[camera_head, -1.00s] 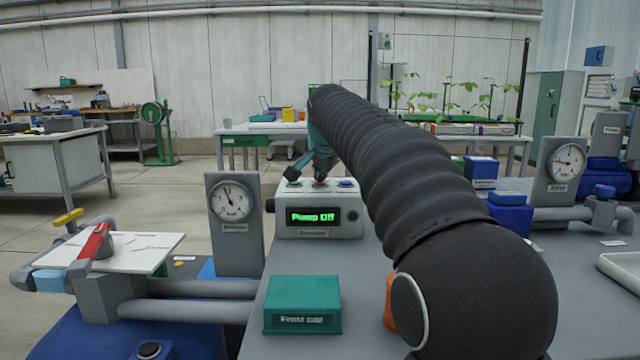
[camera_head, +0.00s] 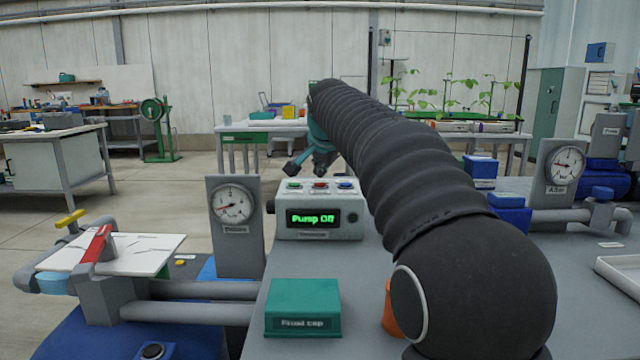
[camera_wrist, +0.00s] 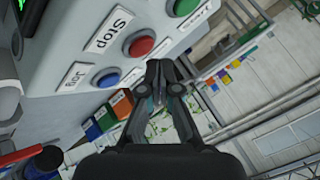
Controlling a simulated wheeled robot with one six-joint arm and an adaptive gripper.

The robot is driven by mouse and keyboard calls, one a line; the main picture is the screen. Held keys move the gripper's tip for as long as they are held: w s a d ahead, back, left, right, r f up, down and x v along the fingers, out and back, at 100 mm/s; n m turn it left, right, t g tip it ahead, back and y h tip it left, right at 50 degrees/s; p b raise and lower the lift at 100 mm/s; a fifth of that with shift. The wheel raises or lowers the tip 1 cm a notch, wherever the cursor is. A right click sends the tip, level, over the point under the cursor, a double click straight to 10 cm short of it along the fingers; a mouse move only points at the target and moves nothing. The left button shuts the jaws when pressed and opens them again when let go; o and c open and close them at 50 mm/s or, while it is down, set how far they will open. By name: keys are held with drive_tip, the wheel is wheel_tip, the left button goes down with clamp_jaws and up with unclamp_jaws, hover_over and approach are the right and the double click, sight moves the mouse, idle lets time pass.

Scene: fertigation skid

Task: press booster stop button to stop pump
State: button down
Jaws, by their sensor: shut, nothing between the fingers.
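The control box (camera_head: 320,207) stands on the grey bench, with a lit green display (camera_head: 313,217) that reads "Pump Off". On its top sit a green button (camera_head: 294,185), a red button (camera_head: 320,185) and a blue button (camera_head: 345,185). In the wrist view the red button (camera_wrist: 138,44) is beside the label "Stop", and the blue button (camera_wrist: 107,78) beside "Jog". My gripper (camera_head: 322,170) is shut and empty, above the box and apart from the buttons. Its closed fingertips (camera_wrist: 158,68) show close to the red button in the wrist view.
A pressure gauge (camera_head: 234,204) stands left of the box, its needle pointing left and slightly down. A green box (camera_head: 302,307) lies in front on the bench. An orange object (camera_head: 389,310) is partly hidden by my arm. Another gauge (camera_head: 564,165) stands at right.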

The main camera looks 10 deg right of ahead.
sight(321, 184)
drive_tip(key=shift+r+p, duration=1.7)
drive_tip(key=shift+r, duration=0.8)
drive_tip(key=shift+s, duration=0.1)
